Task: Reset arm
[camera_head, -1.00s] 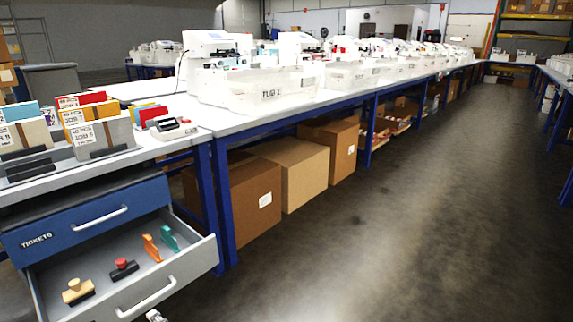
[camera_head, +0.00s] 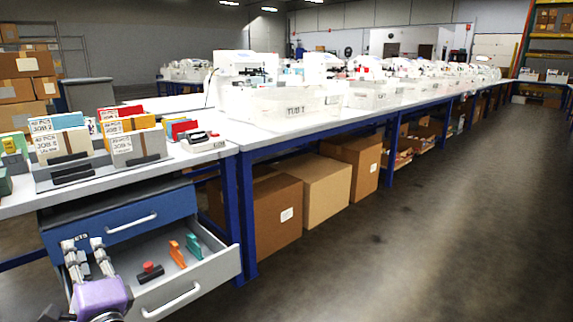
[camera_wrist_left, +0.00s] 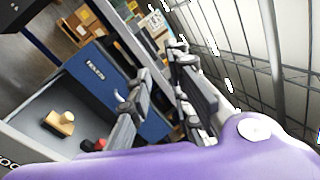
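My left gripper (camera_head: 83,242) is at the lower left, in front of the blue drawer cabinet and over the left side of the open grey drawer (camera_head: 215,262). Its purple wrist shows below. Its two fingers stand apart with nothing between them, also in the left wrist view (camera_wrist_left: 158,68). In the drawer lie a red-and-black stamp (camera_head: 150,271), an orange item (camera_head: 177,254) and a teal item (camera_head: 193,246). A wooden stamp (camera_wrist_left: 62,122) shows in the drawer in the left wrist view; my gripper hides it in the head view. My right gripper is out of view.
The upper blue drawer (camera_head: 125,222) is shut. Job card holders (camera_head: 135,148) and a small device (camera_head: 203,142) stand on the white bench above. Cardboard boxes (camera_head: 275,215) sit under the bench, right of the drawer. The floor (camera_head: 420,240) on the right is clear.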

